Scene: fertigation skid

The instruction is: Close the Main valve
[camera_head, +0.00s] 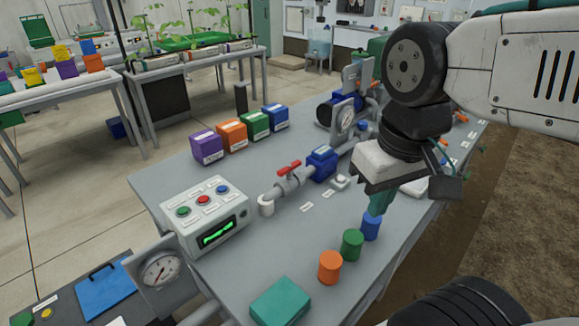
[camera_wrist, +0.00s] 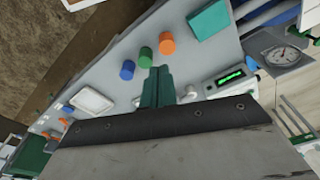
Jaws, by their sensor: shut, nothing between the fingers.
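A valve with a red handle (camera_head: 289,169) sits on the grey pipe (camera_head: 288,187) in the middle of the bench. I cannot read whether its label says Main, nor tell the handle's exact angle to the pipe. My gripper (camera_head: 378,208) is shut and empty, with its teal fingers pointing down just behind the blue cylinder (camera_head: 371,229). It is to the right of the red-handled valve and apart from it. In the wrist view the shut fingers (camera_wrist: 157,72) show beside the blue cylinder (camera_wrist: 127,70), and the red handle is hidden.
Green (camera_head: 351,245) and orange (camera_head: 330,267) cylinders and a teal box (camera_head: 280,302) stand near the front edge. A control box (camera_head: 205,216) and a gauge (camera_head: 160,270) are at left. Several coloured boxes (camera_head: 231,134) line the back. A blue fitting (camera_head: 322,163) adjoins the valve.

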